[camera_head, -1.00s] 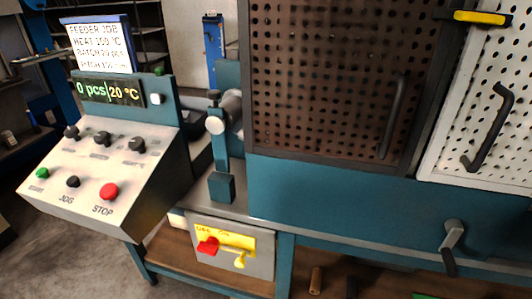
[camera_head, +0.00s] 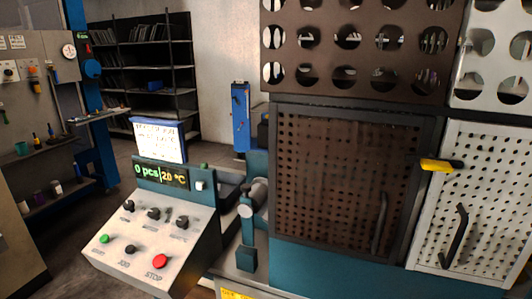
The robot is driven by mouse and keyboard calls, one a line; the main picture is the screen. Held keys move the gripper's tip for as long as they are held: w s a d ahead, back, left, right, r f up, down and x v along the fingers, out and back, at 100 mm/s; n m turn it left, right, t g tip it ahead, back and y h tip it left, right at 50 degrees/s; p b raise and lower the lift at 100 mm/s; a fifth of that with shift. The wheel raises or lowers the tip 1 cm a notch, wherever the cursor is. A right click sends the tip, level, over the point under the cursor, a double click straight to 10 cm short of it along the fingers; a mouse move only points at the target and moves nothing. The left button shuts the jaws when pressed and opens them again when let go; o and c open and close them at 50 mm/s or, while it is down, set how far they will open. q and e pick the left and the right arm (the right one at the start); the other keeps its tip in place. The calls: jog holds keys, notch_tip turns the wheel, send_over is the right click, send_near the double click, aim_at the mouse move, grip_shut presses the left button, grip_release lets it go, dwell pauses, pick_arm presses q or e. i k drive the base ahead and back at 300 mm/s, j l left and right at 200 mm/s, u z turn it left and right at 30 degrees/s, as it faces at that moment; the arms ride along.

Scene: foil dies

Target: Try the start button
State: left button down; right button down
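The control panel (camera_head: 165,240) stands at the lower left of the head view, its sloped white face toward me. The green start button (camera_head: 104,239) is at the panel's left edge, with its label too small to read clearly. A black jog button (camera_head: 130,249) and a red stop button (camera_head: 160,261) sit to its right. Three black knobs form a row above them. The display (camera_head: 161,175) reads "0 pcs" and "20 °C". A job card (camera_head: 159,140) with blurred text stands on top. Neither of my grippers is in view.
A teal machine with a brown perforated door (camera_head: 340,175) and a white perforated door (camera_head: 470,200) fills the right. A yellow-and-black handle (camera_head: 441,165) sticks out between them. Shelves (camera_head: 145,75) and a tool board (camera_head: 30,90) stand behind at left. Open floor lies left of the panel.

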aim_at(104, 238)
jog(key=u, duration=1.35)
